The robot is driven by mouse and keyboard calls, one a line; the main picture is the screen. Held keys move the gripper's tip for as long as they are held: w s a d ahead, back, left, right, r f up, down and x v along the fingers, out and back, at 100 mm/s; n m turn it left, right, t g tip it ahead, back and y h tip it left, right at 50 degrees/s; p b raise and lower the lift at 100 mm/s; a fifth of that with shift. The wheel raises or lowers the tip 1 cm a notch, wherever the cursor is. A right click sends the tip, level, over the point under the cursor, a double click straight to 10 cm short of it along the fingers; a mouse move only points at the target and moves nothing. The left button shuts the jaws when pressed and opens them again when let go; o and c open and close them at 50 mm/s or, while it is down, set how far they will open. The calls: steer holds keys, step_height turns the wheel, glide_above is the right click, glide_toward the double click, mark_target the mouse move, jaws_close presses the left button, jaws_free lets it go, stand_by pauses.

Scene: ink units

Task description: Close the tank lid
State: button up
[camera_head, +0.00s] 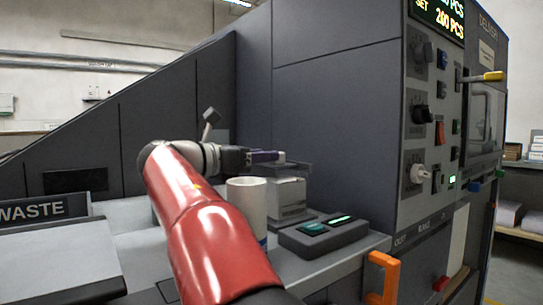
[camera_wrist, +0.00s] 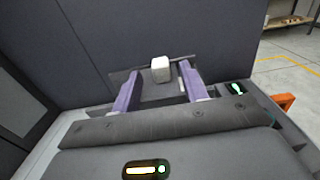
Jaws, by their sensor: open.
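The tank (camera_head: 288,197) is a pale grey box on the ledge against the dark machine wall. Its smoky, see-through lid (camera_head: 292,169) looks roughly level at the tank's top; I cannot tell whether it is fully seated. A small white knob (camera_head: 282,157) belongs to the lid and shows as a pale block in the wrist view (camera_wrist: 160,67). My gripper (camera_head: 272,157) is at lid height by the knob. In the wrist view its two purple fingers (camera_wrist: 160,80) are apart, with the knob between their far ends and gaps visible beside it. Part of the lid is hidden behind the fingers.
A white cylinder (camera_head: 247,205) stands in front of the tank, close to my arm. A dark box with a green light (camera_head: 325,233) lies to the right. An orange handle (camera_head: 383,275) is at the ledge edge. The control panel (camera_head: 431,115) rises at right.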

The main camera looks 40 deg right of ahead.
steer(key=shift+d, duration=1.75)
steer(key=shift+c, duration=0.2)
jaws_close()
